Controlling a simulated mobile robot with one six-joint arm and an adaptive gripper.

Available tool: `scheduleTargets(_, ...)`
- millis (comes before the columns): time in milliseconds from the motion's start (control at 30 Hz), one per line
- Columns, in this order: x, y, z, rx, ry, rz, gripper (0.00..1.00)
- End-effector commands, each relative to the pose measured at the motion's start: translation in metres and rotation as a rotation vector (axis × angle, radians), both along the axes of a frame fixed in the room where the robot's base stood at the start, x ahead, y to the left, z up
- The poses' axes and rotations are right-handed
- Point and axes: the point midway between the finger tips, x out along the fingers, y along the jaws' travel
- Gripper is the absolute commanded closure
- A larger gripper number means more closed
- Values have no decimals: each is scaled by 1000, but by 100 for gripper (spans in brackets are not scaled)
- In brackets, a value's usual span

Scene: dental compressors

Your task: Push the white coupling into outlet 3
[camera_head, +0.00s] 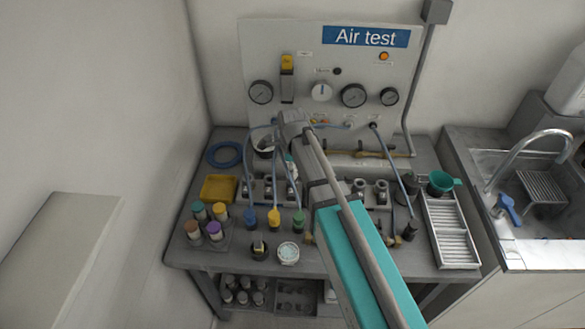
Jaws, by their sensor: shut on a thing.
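The air test panel (410,62) stands upright at the back of the bench, with a row of outlets along its lower part. My arm reaches up from the lower right to this row. My gripper (290,124) is at the panel's lower left part, mostly hidden by my own wrist. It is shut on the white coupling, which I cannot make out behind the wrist. A blue hose runs right from behind the wrist to a pale fitting (350,125) low on the panel. A dark fitting (373,125) with a hose is right of it. Outlet numbers are too small to read.
Blue hoses hang in front of the panel near my wrist. Gauges (353,95) sit above. On the bench are a yellow tray (218,189), a coiled blue hose (225,154), several coloured-topped jars, a ribbed tray (451,232) and a green funnel (441,181). A sink is at right.

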Motion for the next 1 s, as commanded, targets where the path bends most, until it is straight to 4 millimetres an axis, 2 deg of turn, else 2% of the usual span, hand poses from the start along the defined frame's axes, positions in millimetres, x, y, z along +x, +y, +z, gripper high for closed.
scheduleTargets(600, 0, 0, -17, 0, 0, 1, 100)
scheduleTargets(633, 0, 0, -16, 0, 0, 1, 48)
scheduleTargets(833, 0, 0, -15, 0, 0, 1, 12)
scheduleTargets(1000, 0, 0, -15, 0, 0, 1, 12)
